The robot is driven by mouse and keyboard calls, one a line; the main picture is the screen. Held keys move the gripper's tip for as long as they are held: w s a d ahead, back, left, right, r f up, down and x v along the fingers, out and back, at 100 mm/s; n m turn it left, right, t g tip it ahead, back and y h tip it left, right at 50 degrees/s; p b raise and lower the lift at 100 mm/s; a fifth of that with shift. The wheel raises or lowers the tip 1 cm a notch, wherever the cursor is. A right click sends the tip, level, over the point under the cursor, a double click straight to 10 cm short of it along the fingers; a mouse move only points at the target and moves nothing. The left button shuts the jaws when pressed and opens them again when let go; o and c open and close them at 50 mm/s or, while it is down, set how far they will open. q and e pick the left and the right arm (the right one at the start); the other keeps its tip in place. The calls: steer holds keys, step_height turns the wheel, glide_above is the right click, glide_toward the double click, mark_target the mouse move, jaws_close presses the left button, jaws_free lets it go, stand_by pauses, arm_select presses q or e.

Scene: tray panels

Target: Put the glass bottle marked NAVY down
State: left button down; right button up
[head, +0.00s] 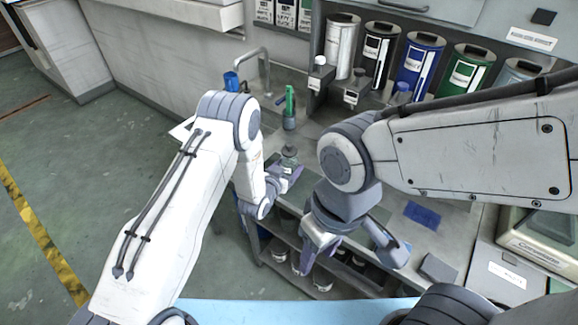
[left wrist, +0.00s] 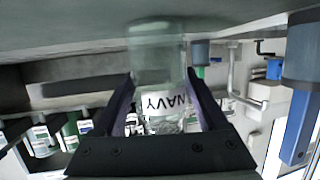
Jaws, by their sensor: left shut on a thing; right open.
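The glass bottle marked NAVY (left wrist: 158,50) is clear and greenish, with a white label, and appears upside down in the left wrist view. Its top part also shows in the head view (head: 289,156), over the grey counter. My left gripper (head: 284,176) is shut on it, with a finger on each side of the label in the left wrist view (left wrist: 165,103). The bottle's base is close to the counter surface (left wrist: 70,25); I cannot tell whether they touch. My right gripper (head: 352,250) is open and empty in front of the counter's front edge.
A green bottle (head: 289,110) stands behind the held one, near the tap (head: 264,68) and a blue cup (head: 231,81). Coloured canisters (head: 417,62) line the back. A blue cloth (head: 422,215) lies at right. Jars (head: 322,281) stand on the shelf below.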

arm_select(q)
jaws_free()
